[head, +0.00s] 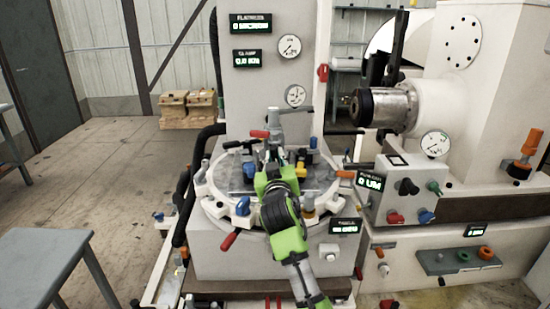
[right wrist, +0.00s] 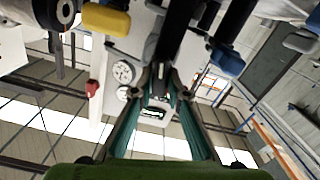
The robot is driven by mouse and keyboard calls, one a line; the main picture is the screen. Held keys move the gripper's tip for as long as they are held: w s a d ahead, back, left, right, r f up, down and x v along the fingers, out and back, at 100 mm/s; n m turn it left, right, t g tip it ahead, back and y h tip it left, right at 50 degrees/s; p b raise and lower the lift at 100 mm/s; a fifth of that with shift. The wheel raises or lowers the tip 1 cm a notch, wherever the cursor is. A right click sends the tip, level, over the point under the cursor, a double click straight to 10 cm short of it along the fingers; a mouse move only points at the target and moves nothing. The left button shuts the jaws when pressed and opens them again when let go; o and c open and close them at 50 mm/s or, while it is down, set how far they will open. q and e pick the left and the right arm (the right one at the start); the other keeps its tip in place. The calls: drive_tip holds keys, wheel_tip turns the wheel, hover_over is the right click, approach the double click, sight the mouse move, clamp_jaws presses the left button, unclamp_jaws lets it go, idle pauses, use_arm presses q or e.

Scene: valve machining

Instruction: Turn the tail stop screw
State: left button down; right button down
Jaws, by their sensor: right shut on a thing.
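My right gripper (head: 272,160) reaches over the round fixture table (head: 215,192), among the clamps and small parts on it. The green wrist and black joint of my arm hide much of the fixture's front. In the right wrist view the two fingers of my right gripper (right wrist: 160,78) close together on a slim dark part (right wrist: 177,38). I take this part for the tail stop screw; its gripped end is mostly hidden by the fingers. My left gripper is not in view.
A spindle (head: 385,108) juts in from the right above a control box (head: 400,188). A grey bench (head: 45,255) stands at left; the floor between is mostly free.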

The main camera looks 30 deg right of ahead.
drive_tip(key=shift+n+p, duration=0.35)
drive_tip(key=shift+n, duration=0.25)
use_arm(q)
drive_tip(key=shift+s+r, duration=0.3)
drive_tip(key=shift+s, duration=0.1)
use_arm(e)
drive_tip(key=c, duration=2)
unclamp_jaws()
drive_tip(key=shift+o, duration=0.2)
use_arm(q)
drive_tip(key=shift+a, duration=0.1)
use_arm(e)
drive_tip(key=shift+s+a, duration=0.1)
drive_tip(key=v, duration=1.1)
drive_tip(key=shift+s+a, duration=0.25)
drive_tip(key=shift+s, duration=0.1)
drive_tip(key=shift+f, duration=0.15)
